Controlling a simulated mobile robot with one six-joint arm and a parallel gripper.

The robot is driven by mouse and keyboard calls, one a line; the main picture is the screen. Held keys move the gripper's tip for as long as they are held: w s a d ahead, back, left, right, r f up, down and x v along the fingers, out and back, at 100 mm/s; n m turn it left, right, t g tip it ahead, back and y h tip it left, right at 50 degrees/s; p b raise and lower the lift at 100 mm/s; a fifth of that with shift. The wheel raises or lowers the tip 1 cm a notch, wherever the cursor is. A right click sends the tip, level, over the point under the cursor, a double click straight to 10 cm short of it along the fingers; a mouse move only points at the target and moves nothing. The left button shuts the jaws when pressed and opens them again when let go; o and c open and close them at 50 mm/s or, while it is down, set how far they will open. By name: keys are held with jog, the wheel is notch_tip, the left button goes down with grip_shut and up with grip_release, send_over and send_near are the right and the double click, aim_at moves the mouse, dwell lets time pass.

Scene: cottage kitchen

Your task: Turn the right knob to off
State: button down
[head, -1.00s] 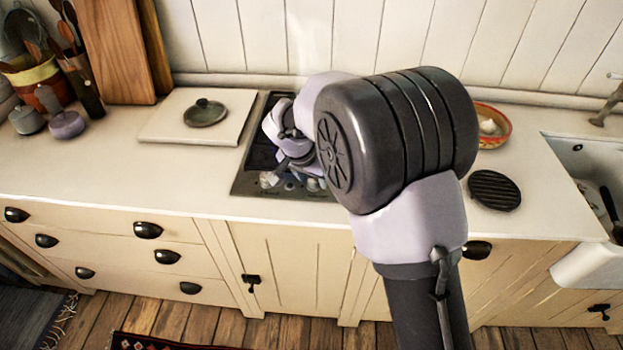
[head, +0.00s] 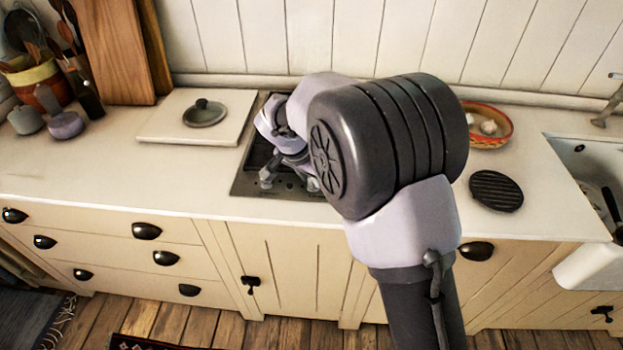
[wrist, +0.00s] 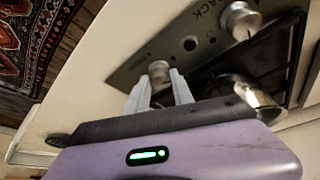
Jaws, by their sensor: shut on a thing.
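The cooktop (head: 240,186) is set into the counter, with a steel control panel (wrist: 128,75) along its front. The right knob (wrist: 158,68) is pale metal and stands on this panel. My gripper (wrist: 160,78) is shut on it in the wrist view, one pale finger on each side. The left knob (wrist: 240,20) stands apart at the top of the wrist view and also shows in the head view (head: 267,180). My arm hides most of the cooktop in the head view. The right knob's pointer is too small to read.
A metal pan (wrist: 250,92) is close beside my gripper on the cooktop. A white board (head: 165,125) with a dark lid (head: 204,112) lies to the left. A bowl (head: 497,138) and black trivet (head: 496,190) are to the right, before the sink (head: 590,165).

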jog(key=m, duration=0.1)
jog(key=m+h, duration=0.1)
jog(key=shift+w+a+f+m+b, duration=0.1)
jog(key=shift+a+m+b, duration=0.05)
jog(key=shift+m+b, duration=0.2)
jog(key=m+g, duration=0.1)
jog(key=m, duration=0.1)
jog(key=m+p, duration=0.1)
jog(key=shift+w+a+m+g+h, duration=0.1)
jog(key=shift+w+m+g+h, duration=0.05)
jog(key=shift+m+g+h, duration=0.2)
jog(key=m+p, duration=0.1)
jog(key=m+g+p, duration=0.1)
jog(key=m, duration=0.1)
jog(key=shift+w+r+h, duration=0.15)
jog(key=shift+r+h, duration=0.05)
jog(key=shift+h, duration=0.05)
jog(key=shift+w+f+m+g+p, duration=0.15)
jog(key=shift+m+g+p, duration=0.5)
jog(key=shift+m+p, duration=0.65)
jog(key=shift+m, duration=0.3)
jog(key=c, duration=1.1)
grip_release()
jog(key=shift+a, duration=0.1)
